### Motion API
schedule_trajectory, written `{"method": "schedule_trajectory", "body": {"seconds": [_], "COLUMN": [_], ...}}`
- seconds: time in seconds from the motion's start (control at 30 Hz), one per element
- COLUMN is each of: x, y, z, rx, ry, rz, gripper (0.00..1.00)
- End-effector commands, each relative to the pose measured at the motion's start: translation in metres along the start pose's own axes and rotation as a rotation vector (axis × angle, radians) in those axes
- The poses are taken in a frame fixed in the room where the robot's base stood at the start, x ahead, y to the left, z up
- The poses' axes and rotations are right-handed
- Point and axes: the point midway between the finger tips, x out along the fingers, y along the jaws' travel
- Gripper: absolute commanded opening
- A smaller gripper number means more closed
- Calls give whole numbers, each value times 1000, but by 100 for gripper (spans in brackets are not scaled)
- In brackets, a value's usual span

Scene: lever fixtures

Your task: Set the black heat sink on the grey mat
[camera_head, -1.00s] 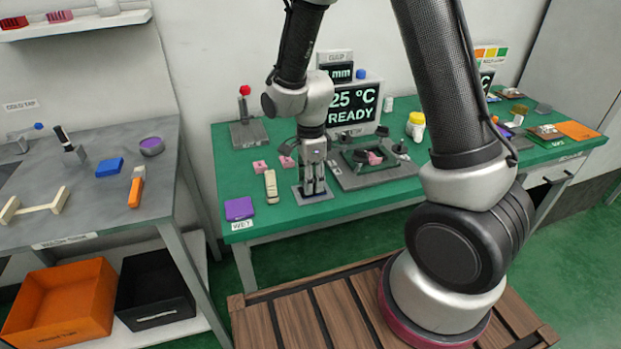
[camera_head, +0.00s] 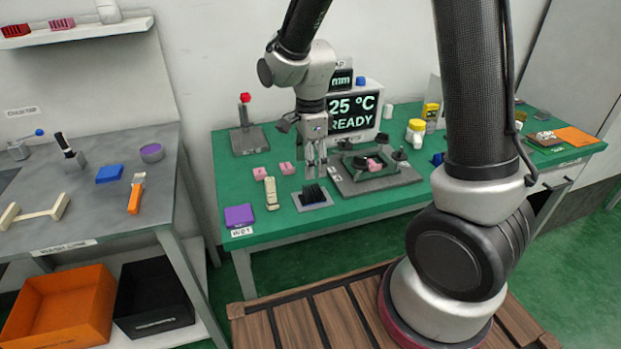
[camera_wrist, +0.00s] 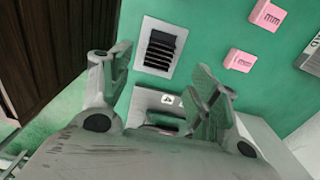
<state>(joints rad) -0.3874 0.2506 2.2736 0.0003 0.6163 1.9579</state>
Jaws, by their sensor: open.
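The black heat sink (camera_head: 312,194) stands on the grey mat (camera_head: 327,203) near the front of the green table, fins up. In the wrist view the heat sink (camera_wrist: 161,50) lies within the edges of the mat (camera_wrist: 145,66), with a light border showing around it. My gripper (camera_head: 317,172) is above and slightly behind the heat sink, apart from it. In the wrist view my gripper (camera_wrist: 165,75) has its two fingers spread wide, with nothing between them.
A grey fixture (camera_head: 378,175) with a pink block stands right of the mat. Pink blocks (camera_head: 287,168) and a cream object (camera_head: 271,192) lie to the left, with a purple pad (camera_head: 239,215) farther left. A display (camera_head: 352,110) reading 25 °C READY stands behind.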

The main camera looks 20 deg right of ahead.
Motion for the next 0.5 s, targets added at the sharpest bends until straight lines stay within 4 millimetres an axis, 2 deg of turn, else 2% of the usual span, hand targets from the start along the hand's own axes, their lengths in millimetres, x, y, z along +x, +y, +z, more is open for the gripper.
{"method": "schedule_trajectory", "body": {"seconds": [0.03,0.2,0.4,0.5], "x": [-11,-35,-44,-53], "y": [-1,0,0,4], "z": [0,0,0,-8], "rx": [0,0,-2,-48], "ry": [-2,-1,0,-5], "rz": [-5,-2,-1,-15], "gripper": [61,61,61,61]}}
